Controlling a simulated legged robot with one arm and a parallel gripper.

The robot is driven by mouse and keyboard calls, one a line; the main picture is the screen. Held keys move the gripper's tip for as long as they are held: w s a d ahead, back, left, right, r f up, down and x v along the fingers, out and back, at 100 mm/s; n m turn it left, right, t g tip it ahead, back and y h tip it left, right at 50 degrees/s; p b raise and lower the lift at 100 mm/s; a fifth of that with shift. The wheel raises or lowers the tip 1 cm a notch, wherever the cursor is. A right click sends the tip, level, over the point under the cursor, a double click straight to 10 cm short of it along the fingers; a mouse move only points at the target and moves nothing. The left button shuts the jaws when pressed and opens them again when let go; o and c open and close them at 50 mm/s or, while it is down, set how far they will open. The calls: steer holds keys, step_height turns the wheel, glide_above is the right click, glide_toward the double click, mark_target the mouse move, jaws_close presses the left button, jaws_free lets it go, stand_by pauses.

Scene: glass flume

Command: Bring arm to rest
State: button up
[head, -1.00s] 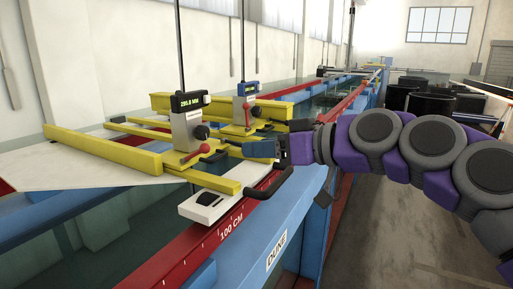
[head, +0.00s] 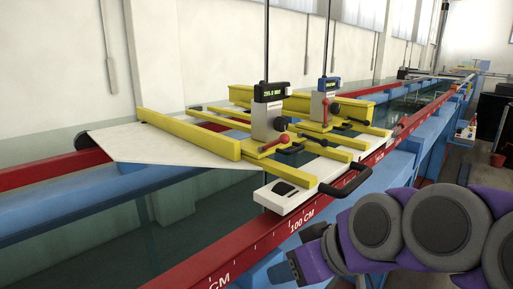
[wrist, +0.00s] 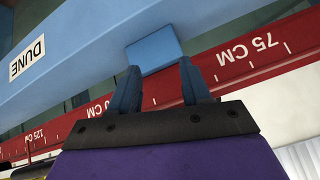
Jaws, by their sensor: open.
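My gripper (head: 284,272) hangs at the lower middle of the head view, in front of the flume's near side and below the red rail. My purple and grey arm reaches in from the lower right, and its joints hide part of the blue frame. In the wrist view my gripper (wrist: 160,68) shows two blue fingers spread apart with nothing between them. A blue block on the flume side (wrist: 153,54) lies beyond the fingertips; I cannot tell how far.
The red rail (head: 253,240) with a cm scale runs along the flume's near edge. A yellow carriage (head: 185,134) with two gauges (head: 268,108) (head: 325,104) sits across the flume. Its black handle (head: 346,182) sticks out above my gripper.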

steer(key=s+d+f+m+g+h+b, duration=0.1)
steer(key=s+d+f+m+g+h, duration=0.2)
steer(key=s+f, duration=0.6)
steer(key=s+d+f+m+g+h, duration=0.3)
steer(key=s+d+f+g, duration=0.1)
steer(key=s+f, duration=0.6)
step_height(320, 180, down, 3)
steer(key=shift+d+r+b, duration=0.1)
steer(key=shift+d+b, duration=0.25)
steer(key=shift+d, duration=0.15)
